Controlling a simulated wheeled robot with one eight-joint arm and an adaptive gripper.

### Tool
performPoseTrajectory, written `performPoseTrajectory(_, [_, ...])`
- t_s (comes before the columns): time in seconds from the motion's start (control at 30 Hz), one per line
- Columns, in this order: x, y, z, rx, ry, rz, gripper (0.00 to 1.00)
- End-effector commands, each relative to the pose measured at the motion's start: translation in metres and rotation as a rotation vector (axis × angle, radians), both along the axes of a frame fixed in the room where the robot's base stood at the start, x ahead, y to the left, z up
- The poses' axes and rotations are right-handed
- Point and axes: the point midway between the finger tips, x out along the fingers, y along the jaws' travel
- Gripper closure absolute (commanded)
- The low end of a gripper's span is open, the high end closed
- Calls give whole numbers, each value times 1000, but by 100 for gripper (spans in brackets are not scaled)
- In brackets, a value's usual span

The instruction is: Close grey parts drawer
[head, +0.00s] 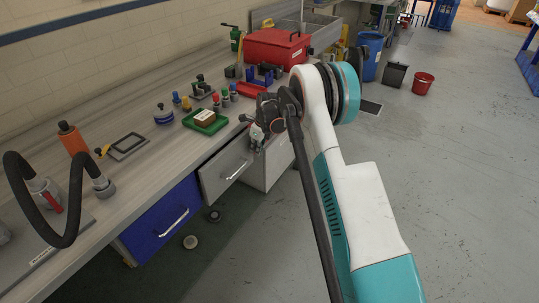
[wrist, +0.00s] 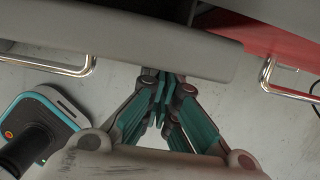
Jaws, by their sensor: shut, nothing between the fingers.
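The grey parts drawer (head: 225,168) is in the bench front, right of a blue drawer, with a bright bar handle (head: 238,171). It appears to stand out a little from the bench; how far is hard to tell. My gripper (head: 257,137) is at the drawer's upper right corner in the head view. In the wrist view a long grey front (wrist: 130,42) with a bar handle (wrist: 50,66) at left spans the picture. My gripper's teal fingers (wrist: 162,80) are shut and empty, their tips at its near edge. I cannot tell whether they touch it.
The blue drawer (head: 162,217) is at the left. A pale cabinet (head: 270,164) stands right of the grey drawer. The bench top holds a green tray (head: 205,121), small bottles and a red toolbox (head: 276,49). Two round objects lie on the dark floor mat. Open floor lies to the right.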

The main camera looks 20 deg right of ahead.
Motion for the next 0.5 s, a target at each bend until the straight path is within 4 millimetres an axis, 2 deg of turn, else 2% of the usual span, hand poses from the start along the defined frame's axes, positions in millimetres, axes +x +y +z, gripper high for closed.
performPoseTrajectory(0.2, [18,14,0,0,0,0,100])
performPoseTrajectory(0.5, [24,18,0,0,-2,0,100])
